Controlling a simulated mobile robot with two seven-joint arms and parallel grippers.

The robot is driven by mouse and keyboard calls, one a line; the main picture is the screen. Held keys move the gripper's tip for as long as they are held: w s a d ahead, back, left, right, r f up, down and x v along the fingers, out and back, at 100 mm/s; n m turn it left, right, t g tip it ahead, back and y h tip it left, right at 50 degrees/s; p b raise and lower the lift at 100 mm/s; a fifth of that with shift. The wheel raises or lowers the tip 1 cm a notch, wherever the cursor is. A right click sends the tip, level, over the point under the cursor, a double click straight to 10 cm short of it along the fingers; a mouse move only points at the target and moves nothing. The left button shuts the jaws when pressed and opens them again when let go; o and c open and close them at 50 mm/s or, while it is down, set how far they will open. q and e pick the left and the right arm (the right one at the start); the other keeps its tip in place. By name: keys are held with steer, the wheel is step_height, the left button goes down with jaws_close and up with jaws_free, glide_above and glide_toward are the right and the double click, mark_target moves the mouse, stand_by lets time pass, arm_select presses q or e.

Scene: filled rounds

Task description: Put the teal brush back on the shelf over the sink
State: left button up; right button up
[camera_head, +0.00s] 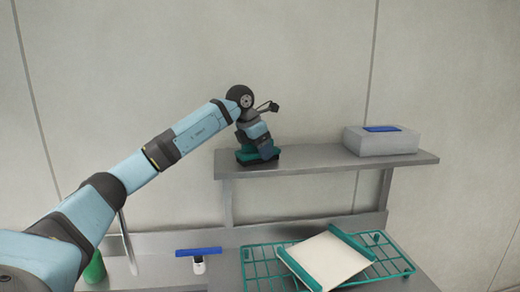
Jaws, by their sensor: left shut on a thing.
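The teal brush (246,155) is at the left end of the grey shelf (310,160) over the sink area. My left gripper (267,152) is shut on it from above, and the gripper and wrist cover part of the brush. The brush's dark underside is at the level of the shelf top; I cannot tell whether it rests on the shelf or hangs just above it. My right gripper is not in view.
A grey box with a blue top patch (380,143) stands at the shelf's right end; the shelf between is clear. Below are a teal wire rack (258,262) holding a white board with teal edges (328,258), a blue-headed white item (199,254) and a green bottle (95,268).

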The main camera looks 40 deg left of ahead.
arm_select(q)
steer(key=o, duration=0.9)
steer(key=shift+f, duration=0.1)
steer(key=shift+r, duration=0.25)
steer(key=shift+s+r, duration=0.1)
steer(key=shift+r, duration=0.25)
steer(key=b+v, duration=0.1)
steer(key=v, duration=1)
steer(key=shift+s, duration=0.1)
